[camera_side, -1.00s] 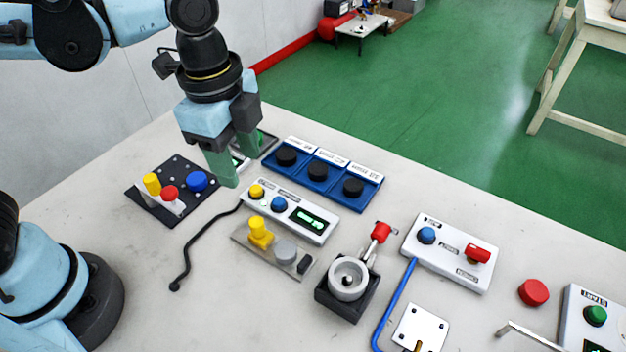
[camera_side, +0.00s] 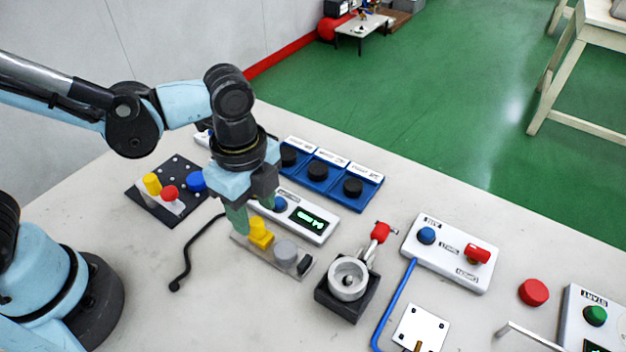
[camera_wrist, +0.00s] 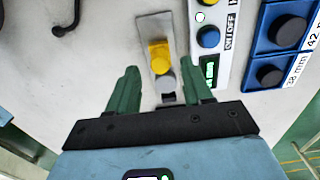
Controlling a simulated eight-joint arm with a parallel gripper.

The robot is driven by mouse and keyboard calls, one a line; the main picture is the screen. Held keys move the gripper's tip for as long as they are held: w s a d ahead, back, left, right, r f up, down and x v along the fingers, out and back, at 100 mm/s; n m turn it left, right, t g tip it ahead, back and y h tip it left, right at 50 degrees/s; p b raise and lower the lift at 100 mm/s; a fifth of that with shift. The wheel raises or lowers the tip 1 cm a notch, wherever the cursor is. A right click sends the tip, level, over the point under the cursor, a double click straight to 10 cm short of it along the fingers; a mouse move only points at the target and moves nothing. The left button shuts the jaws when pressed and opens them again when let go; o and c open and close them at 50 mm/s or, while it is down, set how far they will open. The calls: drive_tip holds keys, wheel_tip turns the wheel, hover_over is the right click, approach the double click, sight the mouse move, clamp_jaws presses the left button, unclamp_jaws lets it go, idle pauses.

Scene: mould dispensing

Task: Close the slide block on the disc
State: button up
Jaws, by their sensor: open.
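The yellow slide block (camera_side: 260,234) sits on a grey metal plate (camera_side: 269,262), apart from the grey disc (camera_side: 285,250) on the same plate. A small dark stop (camera_side: 304,265) stands at the plate's right end. My gripper (camera_side: 253,216) is open and empty at the block's left end, low over the plate. In the wrist view my gripper (camera_wrist: 161,72) has one green finger on each side of the line of the yellow block (camera_wrist: 159,56) and the disc (camera_wrist: 166,82). I cannot tell whether a finger touches the block.
A white panel with knobs and a green display (camera_side: 312,218) lies just behind the plate. A round metal mould in a black base (camera_side: 347,283) stands to the right. Blue stations with black discs (camera_side: 317,171) are at the back.

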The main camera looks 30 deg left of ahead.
drive_tip(key=shift+f, duration=1.5)
clamp_jaws()
drive_tip(key=shift+d, duration=1.45)
unclamp_jaws()
wheel_tip(320, 180, up, 12)
